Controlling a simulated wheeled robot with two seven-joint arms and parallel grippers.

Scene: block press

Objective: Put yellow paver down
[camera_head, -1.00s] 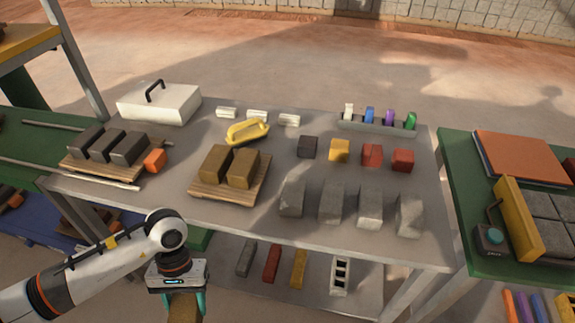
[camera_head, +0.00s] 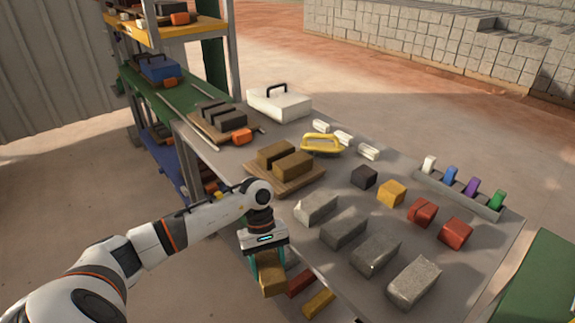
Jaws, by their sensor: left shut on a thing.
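My left gripper (camera_head: 268,262) is shut on a yellow-brown paver (camera_head: 272,282), which hangs below it with its long side roughly upright. The paver is in front of the near edge of the grey table (camera_head: 300,238) in the head view. Two similar yellow pavers (camera_head: 293,165) lie side by side on a small wooden pallet (camera_head: 290,186) on the table, beyond my left gripper. My right gripper is not in view.
Several grey blocks (camera_head: 375,256) stand in a row on the table's near side. Small coloured cubes, such as a yellow one (camera_head: 392,193), lie behind them. A yellow handled tool (camera_head: 321,144) and a white box (camera_head: 279,104) are farther back. Another pallet holds dark pavers (camera_head: 222,116).

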